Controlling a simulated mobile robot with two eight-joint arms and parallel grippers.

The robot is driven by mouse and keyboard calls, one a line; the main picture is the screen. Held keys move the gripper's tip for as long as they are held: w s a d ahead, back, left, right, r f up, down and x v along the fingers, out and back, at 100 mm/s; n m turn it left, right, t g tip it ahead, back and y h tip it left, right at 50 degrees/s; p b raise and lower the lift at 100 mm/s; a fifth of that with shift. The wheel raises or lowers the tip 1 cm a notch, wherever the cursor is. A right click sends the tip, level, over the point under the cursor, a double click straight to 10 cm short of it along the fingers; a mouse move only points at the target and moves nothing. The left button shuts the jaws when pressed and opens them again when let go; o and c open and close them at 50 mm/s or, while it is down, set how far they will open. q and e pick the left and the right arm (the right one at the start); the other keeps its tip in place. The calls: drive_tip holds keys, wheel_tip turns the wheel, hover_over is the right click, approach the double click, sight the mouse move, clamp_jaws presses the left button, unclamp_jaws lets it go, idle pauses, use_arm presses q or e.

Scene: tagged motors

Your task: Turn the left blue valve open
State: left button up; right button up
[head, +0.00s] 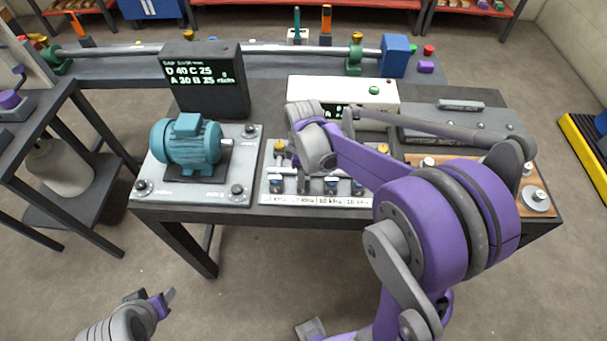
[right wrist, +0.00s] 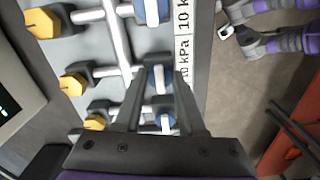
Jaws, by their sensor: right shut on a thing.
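The valve panel (head: 268,187) lies at the middle of the table's front edge, with pipes, yellow-topped fittings and a row of blue valves above kPa labels. My right gripper (right wrist: 158,85) is down at the panel, its fingers shut around a blue valve (right wrist: 157,78) in the right wrist view. Another blue valve shows above it (right wrist: 150,10), and one below it (right wrist: 165,122). In the head view my right wrist covers part of the panel; blue valves show at the front (head: 331,186) and to the right (head: 358,187). My left gripper (head: 152,296) is open and empty, low at left.
A teal motor (head: 187,143) on a grey plate stands left of the panel. A dark display (head: 206,82) and a cream box (head: 343,90) stand behind. A grey case (head: 455,125) and a wooden board (head: 537,195) are at right. Floor in front is clear.

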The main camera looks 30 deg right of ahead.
clamp_jaws()
use_arm(q)
drive_tip(key=shift+f, duration=0.1)
use_arm(e)
drive_tip(key=m+b, duration=0.1)
drive_tip(key=m, duration=0.2)
drive_tip(key=shift+m, duration=0.3)
drive_tip(key=m+b, duration=0.1)
drive_tip(key=m, duration=0.4)
drive_tip(key=m+b, duration=0.1)
drive_tip(key=m, duration=0.4)
use_arm(q)
drive_tip(key=shift+s+f, duration=0.2)
drive_tip(key=shift+f, duration=0.5)
drive_tip(key=shift+s+f, duration=0.25)
drive_tip(key=shift+f, duration=0.4)
drive_tip(key=shift+s+f, duration=0.2)
drive_tip(key=shift+f, duration=0.5)
use_arm(e)
drive_tip(key=shift+m, duration=2.1)
